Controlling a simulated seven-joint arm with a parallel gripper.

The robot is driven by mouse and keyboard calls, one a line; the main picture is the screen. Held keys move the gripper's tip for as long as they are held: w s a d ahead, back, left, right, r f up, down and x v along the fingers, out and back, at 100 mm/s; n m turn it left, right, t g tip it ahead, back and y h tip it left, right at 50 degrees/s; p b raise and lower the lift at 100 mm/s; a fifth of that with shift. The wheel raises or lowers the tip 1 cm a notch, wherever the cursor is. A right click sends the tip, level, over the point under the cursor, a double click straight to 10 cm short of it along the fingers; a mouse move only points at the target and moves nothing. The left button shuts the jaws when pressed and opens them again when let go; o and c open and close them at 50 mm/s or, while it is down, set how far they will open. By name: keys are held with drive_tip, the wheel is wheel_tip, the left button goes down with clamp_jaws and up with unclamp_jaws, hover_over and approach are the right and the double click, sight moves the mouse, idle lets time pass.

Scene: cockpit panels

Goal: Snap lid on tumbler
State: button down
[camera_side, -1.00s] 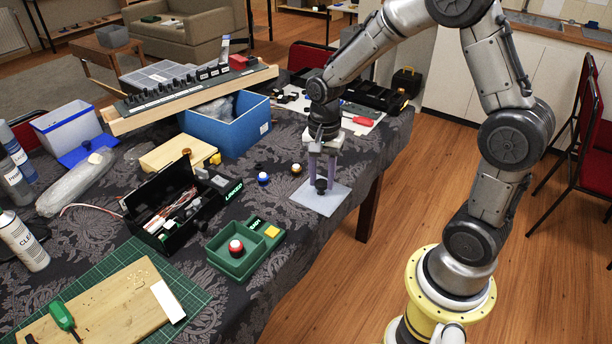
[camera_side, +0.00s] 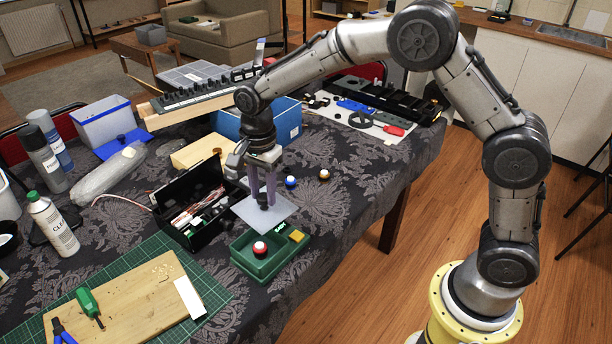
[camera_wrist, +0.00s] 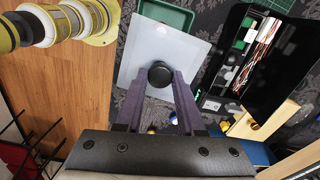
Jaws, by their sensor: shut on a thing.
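My gripper (camera_side: 262,196) points down with its purple fingers shut on the black knob (camera_wrist: 160,74) of a pale square plate (camera_side: 280,219). The plate looks like a flat lid and is held about level, seemingly above the table. In the wrist view, my gripper (camera_wrist: 159,80) has the knob between its fingertips and the plate (camera_wrist: 185,38) spreads out beyond it. A green box (camera_side: 246,262) with a red-and-white button (camera_side: 260,249) and a yellow block (camera_side: 296,236) lies just in front of the plate. I cannot pick out a tumbler for certain.
A black open box (camera_side: 190,205) with wires stands close left of the plate. A blue bin (camera_side: 288,122) is behind. A blue button (camera_side: 290,181) and an amber one (camera_side: 324,174) lie to the right. A cutting board (camera_side: 130,305) is front left. The right-hand cloth (camera_side: 355,205) is mostly clear.

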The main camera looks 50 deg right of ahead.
sight(256, 217)
drive_tip(key=a, duration=0.1)
drive_tip(key=a+f, duration=0.1)
drive_tip(key=a, duration=0.1)
drive_tip(key=shift+s+f+n, duration=0.1)
drive_tip(key=shift+s+n, duration=0.05)
drive_tip(key=shift+n, duration=0.25)
drive_tip(key=shift+s+a+f, duration=0.1)
drive_tip(key=shift+a+f, duration=0.1)
drive_tip(key=shift+f, duration=2.7)
drive_tip(key=shift+f, duration=0.55)
unclamp_jaws()
idle(0.5)
drive_tip(key=shift+r, duration=3.55)
